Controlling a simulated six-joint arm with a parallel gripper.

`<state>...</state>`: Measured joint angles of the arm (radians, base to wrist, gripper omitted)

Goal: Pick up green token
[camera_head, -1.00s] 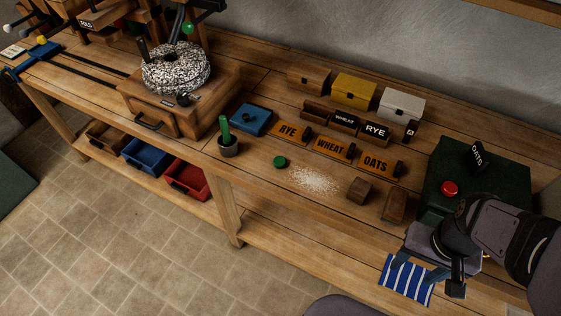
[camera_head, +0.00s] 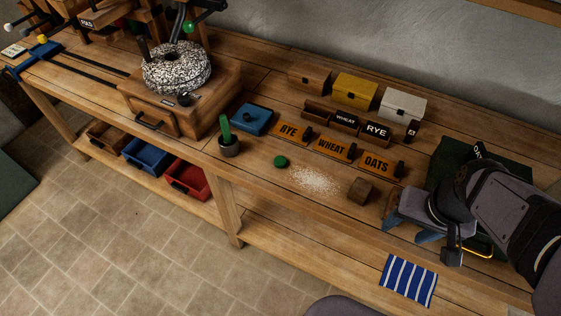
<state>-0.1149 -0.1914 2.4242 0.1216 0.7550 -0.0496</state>
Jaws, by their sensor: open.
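The green token (camera_head: 281,161) is a small round disc. It lies flat on the bench, left of a patch of spilled pale flour or grain. My gripper (camera_head: 411,226) is at the right of the bench, well to the right of the token. Its two fingers are spread apart, and I see nothing held between them. The token is in full view, with nothing touching it.
A brown block (camera_head: 360,191) stands between token and gripper. Orange signs (camera_head: 333,147) stand behind the flour.

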